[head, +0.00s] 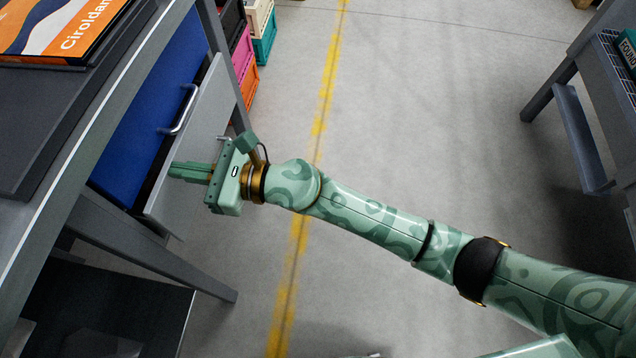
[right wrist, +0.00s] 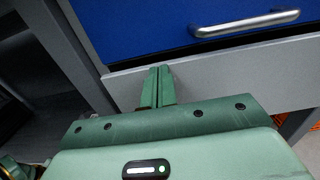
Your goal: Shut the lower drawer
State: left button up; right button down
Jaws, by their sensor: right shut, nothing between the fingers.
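The lower drawer has a plain grey front (head: 207,105) and stands out a little past the blue upper drawer front (head: 152,110), with a narrow dark gap behind its top edge. In the right wrist view the grey front (right wrist: 225,82) lies below the blue front (right wrist: 150,25). My left gripper is not in view.
A silver handle (head: 181,110) sticks out from the blue front. The desk top (head: 85,125) holds an orange book or box (head: 60,28). Stacked coloured crates (head: 243,55) stand beyond the drawers. A grey table (head: 590,75) is at right. The floor between is clear.

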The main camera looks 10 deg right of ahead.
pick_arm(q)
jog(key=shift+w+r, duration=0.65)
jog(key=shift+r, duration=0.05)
pick_arm(e)
jog(key=x, duration=0.2)
jog(key=shift+w+a+r, duration=0.15)
jog(key=shift+a, duration=0.15)
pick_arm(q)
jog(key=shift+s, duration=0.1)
pick_arm(e)
jog(key=shift+r, duration=0.1)
